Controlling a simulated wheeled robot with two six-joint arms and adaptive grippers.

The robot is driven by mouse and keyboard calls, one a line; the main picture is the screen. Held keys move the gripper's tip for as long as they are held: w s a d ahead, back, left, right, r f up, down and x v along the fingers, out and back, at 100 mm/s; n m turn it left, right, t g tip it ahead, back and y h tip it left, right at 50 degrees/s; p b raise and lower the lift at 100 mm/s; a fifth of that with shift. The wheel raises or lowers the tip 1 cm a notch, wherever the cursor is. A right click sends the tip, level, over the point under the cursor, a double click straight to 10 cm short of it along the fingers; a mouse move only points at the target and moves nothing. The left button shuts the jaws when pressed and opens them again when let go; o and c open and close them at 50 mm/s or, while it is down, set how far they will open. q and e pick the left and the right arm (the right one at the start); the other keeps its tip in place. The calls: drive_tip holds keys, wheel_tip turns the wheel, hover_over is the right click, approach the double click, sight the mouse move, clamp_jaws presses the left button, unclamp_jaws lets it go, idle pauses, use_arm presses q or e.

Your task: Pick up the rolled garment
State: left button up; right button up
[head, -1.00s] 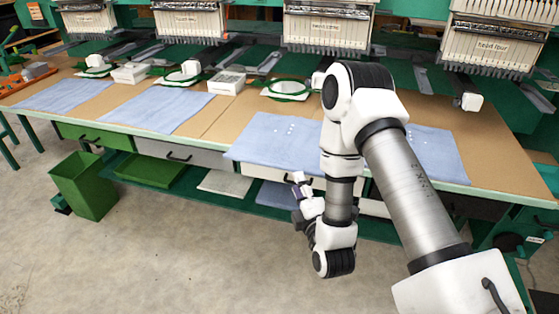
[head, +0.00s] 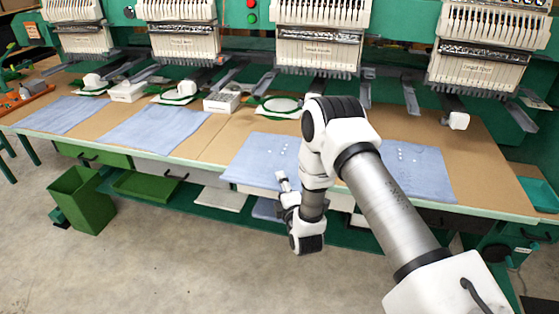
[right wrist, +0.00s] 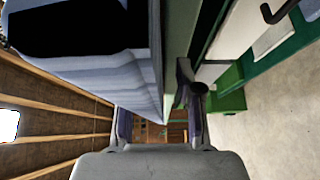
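I cannot make out a clearly rolled garment in the head view. Pale blue cloths lie flat on the long table; one (head: 252,160) is beside my right gripper (head: 281,186), another (head: 422,172) is right of my arm. The gripper overlaps the nearer cloth's front edge in the picture; I see no contact. In the right wrist view a large pale blue, fabric-like surface (right wrist: 95,85) with a black area is close up, left of the table edge. The right gripper's fingers (right wrist: 157,125) are apart, with nothing between them. My left gripper is out of view.
The table (head: 215,148) runs along a row of embroidery machines (head: 318,45). A green bin (head: 83,200) stands on the floor at left. Drawers and a low green shelf (head: 232,203) lie under the table. The floor in front is clear.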

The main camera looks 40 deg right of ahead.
clamp_jaws()
drive_tip(key=shift+w+r, duration=0.1)
drive_tip(key=shift+r, duration=0.05)
